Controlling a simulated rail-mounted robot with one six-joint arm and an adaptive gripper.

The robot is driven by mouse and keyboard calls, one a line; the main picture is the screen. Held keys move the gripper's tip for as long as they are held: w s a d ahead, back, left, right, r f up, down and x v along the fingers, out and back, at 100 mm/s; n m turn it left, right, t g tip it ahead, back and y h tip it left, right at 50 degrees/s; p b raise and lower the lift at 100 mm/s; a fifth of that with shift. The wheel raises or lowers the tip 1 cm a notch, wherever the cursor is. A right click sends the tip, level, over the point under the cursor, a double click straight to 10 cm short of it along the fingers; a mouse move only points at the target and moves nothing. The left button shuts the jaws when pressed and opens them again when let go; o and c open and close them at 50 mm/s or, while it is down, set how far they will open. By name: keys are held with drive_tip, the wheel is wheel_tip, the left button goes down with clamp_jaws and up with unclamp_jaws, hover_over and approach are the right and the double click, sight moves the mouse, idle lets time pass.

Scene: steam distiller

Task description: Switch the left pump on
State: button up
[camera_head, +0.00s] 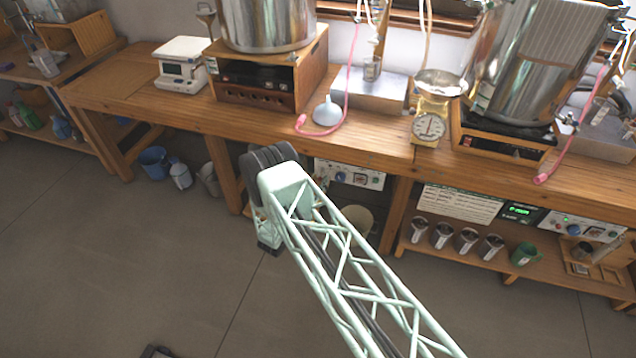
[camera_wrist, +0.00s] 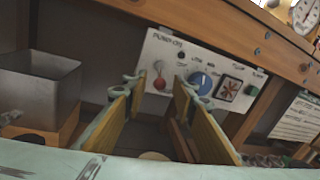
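The left pump's white control panel (camera_head: 350,174) is fixed under the bench's front edge. My gripper (camera_wrist: 157,86) is open and empty. Contact or the remaining distance cannot be judged. In the head view my arm hides the gripper's fingers.
A second white panel (camera_head: 580,226) with a lit display (camera_head: 521,212) sits under the bench at right. The wooden bench (camera_head: 372,137) overhangs the left panel. In the wrist view a grey metal box (camera_wrist: 40,88) stands at left.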

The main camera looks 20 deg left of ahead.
sight(319, 179)
drive_tip(key=c, duration=0.8)
drive_tip(key=shift+r+g+p, duration=0.3)
drive_tip(key=shift+g+p, duration=0.1)
drive_tip(key=shift+g, duration=0.1)
drive_tip(key=shift+c, duration=0.2)
drive_tip(key=shift+s+r+g+p, duration=0.1)
drive_tip(key=shift+r+g+p, duration=0.3)
drive_tip(key=shift+g, duration=0.2)
drive_tip(key=r+g+p, duration=0.1)
drive_tip(key=g, duration=0.1)
drive_tip(key=r+n+g+p, duration=0.1)
drive_tip(key=g+p, duration=0.1)
drive_tip(key=r+g+p, duration=0.1)
drive_tip(key=g, duration=0.2)
drive_tip(key=shift+w+r+y, duration=0.1)
drive_tip(key=shift+w+y, duration=0.15)
drive_tip(key=shift+y, duration=0.05)
drive_tip(key=shift+w+r+n+g+p, duration=0.2)
drive_tip(key=shift+g+p, duration=0.5)
drive_tip(key=shift+p, duration=0.45)
drive_tip(key=shift+w+r+n+g+p, duration=0.1)
drive_tip(key=shift+w+r+g+p, duration=0.1)
drive_tip(key=shift+g+p, duration=0.7)
